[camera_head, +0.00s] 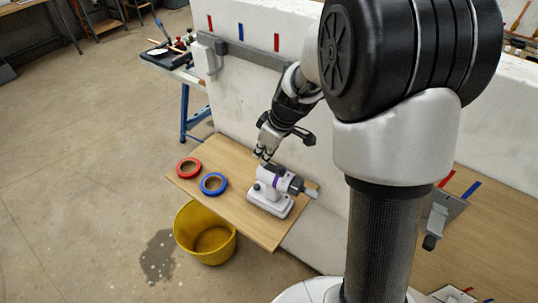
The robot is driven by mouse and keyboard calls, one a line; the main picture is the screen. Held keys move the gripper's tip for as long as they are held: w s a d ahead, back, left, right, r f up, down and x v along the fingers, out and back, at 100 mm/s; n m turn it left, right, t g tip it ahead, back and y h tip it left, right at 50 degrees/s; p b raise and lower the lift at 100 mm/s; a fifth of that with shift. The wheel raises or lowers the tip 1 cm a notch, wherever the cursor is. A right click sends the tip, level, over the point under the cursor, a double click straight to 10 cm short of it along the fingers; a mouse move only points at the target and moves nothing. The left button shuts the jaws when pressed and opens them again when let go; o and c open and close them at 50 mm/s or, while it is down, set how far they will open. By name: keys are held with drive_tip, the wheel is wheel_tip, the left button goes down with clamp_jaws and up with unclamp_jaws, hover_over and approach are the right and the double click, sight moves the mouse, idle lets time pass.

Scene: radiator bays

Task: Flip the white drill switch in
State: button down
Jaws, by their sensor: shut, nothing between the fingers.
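The white drill (270,192) stands on a wooden board, with a purple band, a dark chuck and a pale tip pointing right. My gripper (262,157) is just above and behind the drill's left end, pointing down, with its fingers close together and nothing held. I cannot tell whether the fingertips touch the drill. The switch itself is too small to make out.
A red tape ring (188,168) and a blue tape ring (214,184) lie left of the drill on the wooden board (240,223). A yellow bucket (205,238) stands on the floor below its front edge. A white wall (300,135) rises behind the board.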

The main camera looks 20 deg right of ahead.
sight(268, 166)
drive_tip(key=r, duration=0.2)
drive_tip(key=w+r+p, duration=0.1)
drive_tip(key=shift+a, duration=0.25)
drive_tip(key=p+v, duration=0.1)
drive_tip(key=v, duration=0.6)
drive_tip(key=shift+s+p, duration=0.35)
drive_tip(key=shift+d+f, duration=0.15)
drive_tip(key=s+a+r+m+h, duration=0.1)
drive_tip(key=s+r+m, duration=0.3)
drive_tip(key=s, duration=0.8)
drive_tip(key=s+a+r+m+t+h, duration=0.1)
drive_tip(key=s+r+m, duration=0.3)
drive_tip(key=s, duration=0.8)
drive_tip(key=shift+a+t, duration=0.3)
drive_tip(key=shift+a, duration=0.55)
